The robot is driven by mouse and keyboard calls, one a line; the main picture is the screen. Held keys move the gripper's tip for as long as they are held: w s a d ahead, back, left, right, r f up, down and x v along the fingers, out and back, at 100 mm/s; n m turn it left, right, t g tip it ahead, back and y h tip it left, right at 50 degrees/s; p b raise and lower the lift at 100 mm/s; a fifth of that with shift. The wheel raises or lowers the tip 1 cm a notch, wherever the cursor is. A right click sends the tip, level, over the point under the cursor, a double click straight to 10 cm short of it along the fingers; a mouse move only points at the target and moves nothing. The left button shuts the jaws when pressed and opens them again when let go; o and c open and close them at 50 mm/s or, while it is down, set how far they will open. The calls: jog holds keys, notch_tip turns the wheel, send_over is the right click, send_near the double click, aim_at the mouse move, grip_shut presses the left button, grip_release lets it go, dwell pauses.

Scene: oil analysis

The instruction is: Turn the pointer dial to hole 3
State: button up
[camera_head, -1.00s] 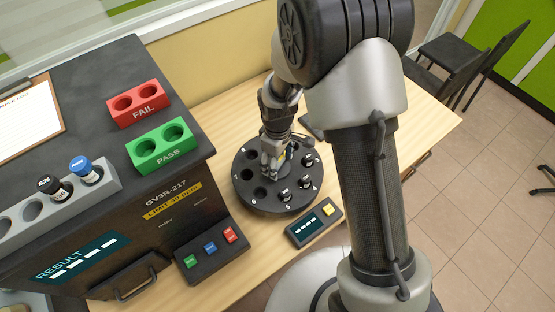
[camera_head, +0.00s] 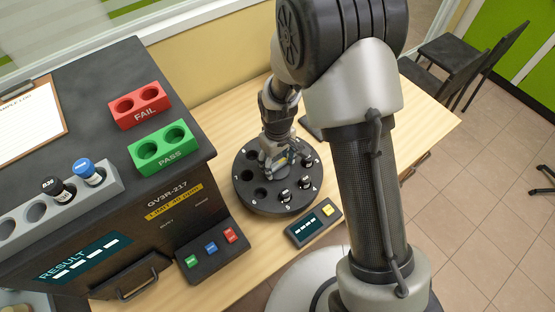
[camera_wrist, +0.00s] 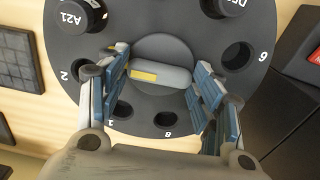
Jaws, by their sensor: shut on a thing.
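The round dark dial (camera_head: 246,194) with numbered holes stands on the wooden table in the head view. It fills much of the wrist view (camera_wrist: 75,48). At its centre is a grey bar-shaped pointer (camera_wrist: 165,78) with a yellow mark near its left end, which faces roughly toward hole 2 in the wrist view. My gripper (camera_wrist: 160,82), also in the head view (camera_head: 277,168), is shut on the pointer, one finger at each end. Labels 1, 2, 6 and 8 are readable; the right finger covers the hole 7 area. A black-capped vial A21 (camera_wrist: 82,14) sits beyond hole 2.
A small console with a yellow button (camera_head: 328,210) stands before the dial. Left are the analyser (camera_head: 125,215), its button panel (camera_head: 212,256), the red FAIL block (camera_head: 140,106), the green PASS block (camera_head: 163,147) and a grey rack (camera_head: 110,181) with two vials.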

aim_at(278, 164)
jog(key=m, duration=0.4)
jog(key=shift+m+p, duration=0.35)
jog(key=shift+m, duration=0.05)
dwell(0.4)
jog(key=o, duration=1.1)
jog(key=shift+c, duration=0.2)
jog(key=shift+r, duration=0.1)
notch_tip(278, 164, up, 12)
